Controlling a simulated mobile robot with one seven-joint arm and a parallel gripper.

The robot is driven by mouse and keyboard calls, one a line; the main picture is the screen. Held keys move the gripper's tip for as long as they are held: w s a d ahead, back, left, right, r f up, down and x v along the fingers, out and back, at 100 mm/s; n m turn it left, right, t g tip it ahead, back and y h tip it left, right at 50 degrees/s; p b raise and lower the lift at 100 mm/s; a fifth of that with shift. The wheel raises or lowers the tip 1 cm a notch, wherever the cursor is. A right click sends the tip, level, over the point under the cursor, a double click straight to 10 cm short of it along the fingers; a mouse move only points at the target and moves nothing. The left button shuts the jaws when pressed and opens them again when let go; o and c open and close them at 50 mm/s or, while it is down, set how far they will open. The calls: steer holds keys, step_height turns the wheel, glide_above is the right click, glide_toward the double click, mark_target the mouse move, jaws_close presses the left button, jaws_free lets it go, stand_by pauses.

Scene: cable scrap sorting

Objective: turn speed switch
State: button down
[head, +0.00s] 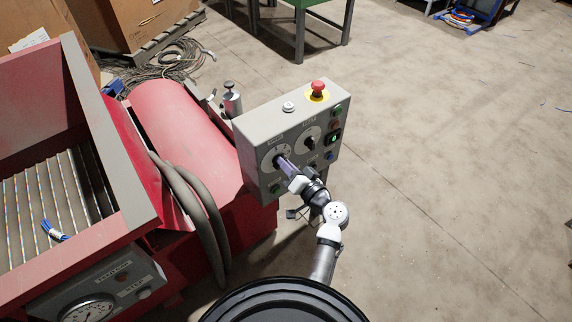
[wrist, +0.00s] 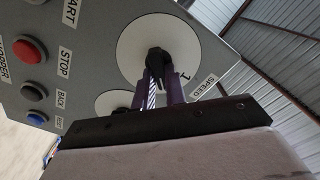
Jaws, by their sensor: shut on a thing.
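The speed switch is a black knob (wrist: 157,62) on a round pale dial plate, with a "1" and a "SPEED" label beside it in the wrist view. My gripper (wrist: 160,88) has its two purple fingers closed around the knob. In the head view, my gripper (head: 285,164) reaches the left dial (head: 270,160) on the front of the grey control box (head: 257,119). The fingers hide most of that knob there, so I cannot read its setting.
A second dial (head: 310,138) sits close to the right. Several buttons line the box's right side, and a red emergency button (head: 318,89) stands on top. The red machine (head: 180,124) with grey hoses (head: 193,193) is to the left. Open floor lies right.

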steer(key=c, duration=1.5)
jaws_free()
steer(key=shift+o, duration=0.2)
steer(key=shift+s+d, duration=0.1)
steer(key=b+v, duration=0.3)
steer(key=v, duration=1)
steer(key=shift+s+d, duration=0.2)
steer(key=shift+s, duration=0.05)
